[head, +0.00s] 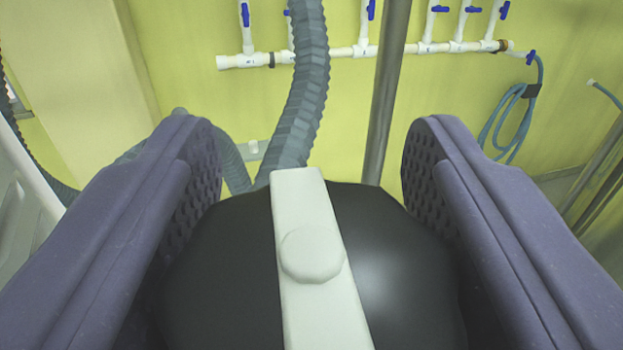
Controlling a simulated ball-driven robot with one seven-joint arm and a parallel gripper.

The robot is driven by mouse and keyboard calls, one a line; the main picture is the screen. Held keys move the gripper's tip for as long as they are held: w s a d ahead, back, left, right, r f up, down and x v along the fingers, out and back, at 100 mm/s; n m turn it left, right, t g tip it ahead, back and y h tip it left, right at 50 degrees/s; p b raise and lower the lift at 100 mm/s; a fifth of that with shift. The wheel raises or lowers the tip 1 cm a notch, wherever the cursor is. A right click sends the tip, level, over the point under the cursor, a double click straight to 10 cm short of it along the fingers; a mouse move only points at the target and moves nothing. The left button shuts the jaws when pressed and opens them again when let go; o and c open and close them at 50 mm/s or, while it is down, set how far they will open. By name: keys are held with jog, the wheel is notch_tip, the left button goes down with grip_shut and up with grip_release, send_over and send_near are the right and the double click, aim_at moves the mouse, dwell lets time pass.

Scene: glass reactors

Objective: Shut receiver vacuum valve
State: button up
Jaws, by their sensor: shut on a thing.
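A large black rounded body (400,270) with a white bar (310,215) across its top fills the lower middle of the head view. The bar has a round boss near its middle and runs nearly straight away from me. I take this to be the receiver vacuum valve's handle, but no label shows. My gripper (312,165) has its two purple padded fingers on the left and right of the black body, shut on it. The finger contact is hidden low in the picture, and what lies under the black body is hidden.
A grey corrugated hose (300,90) rises just behind the black body. A metal post (388,90) stands to its right. White pipework with blue-handled valves (340,52) runs along the yellow wall. A coiled blue hose (510,120) hangs at the right.

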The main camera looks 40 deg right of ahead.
jog(key=shift+d+r+m+g+h+p, duration=0.1)
jog(key=shift+m+g+h+p, duration=0.8)
jog(key=shift+h+p, duration=0.3)
jog(key=shift+s, duration=0.1)
jog(key=o, duration=1)
jog(key=shift+c, duration=0.2)
jog(key=v, duration=0.8)
jog(key=shift+b, duration=0.4)
